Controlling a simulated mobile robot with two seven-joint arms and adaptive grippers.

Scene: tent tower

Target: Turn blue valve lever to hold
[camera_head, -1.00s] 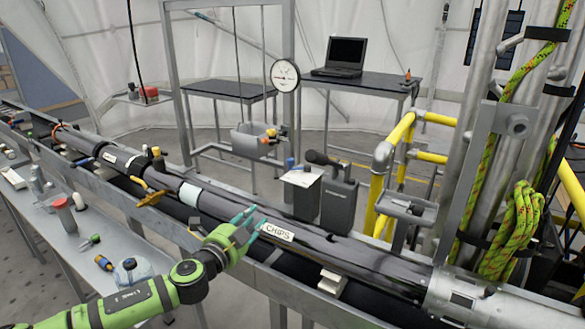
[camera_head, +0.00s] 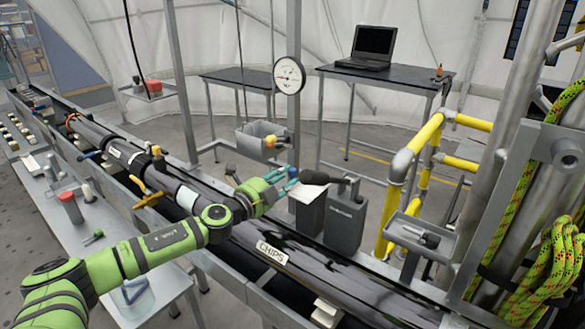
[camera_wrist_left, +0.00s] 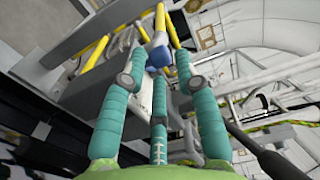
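A lever with a blue handle (camera_head: 90,155) sits on the dark pipe at the far left in the head view. My left gripper (camera_head: 285,180) is well to its right, above the pipe and beside the grey boxes. Its teal fingers are spread. In the left wrist view a blue knob-like piece (camera_wrist_left: 158,56) shows just beyond and between the open fingertips (camera_wrist_left: 155,75). I cannot tell whether the fingers touch it, and its mount is partly hidden. My right gripper is not in view.
A grey box (camera_head: 308,212) with a white sheet and a second dark box (camera_head: 345,218) stand close right of my left gripper. Yellow rails (camera_head: 402,165) rise at the right. A side bench (camera_head: 105,215) holds small items.

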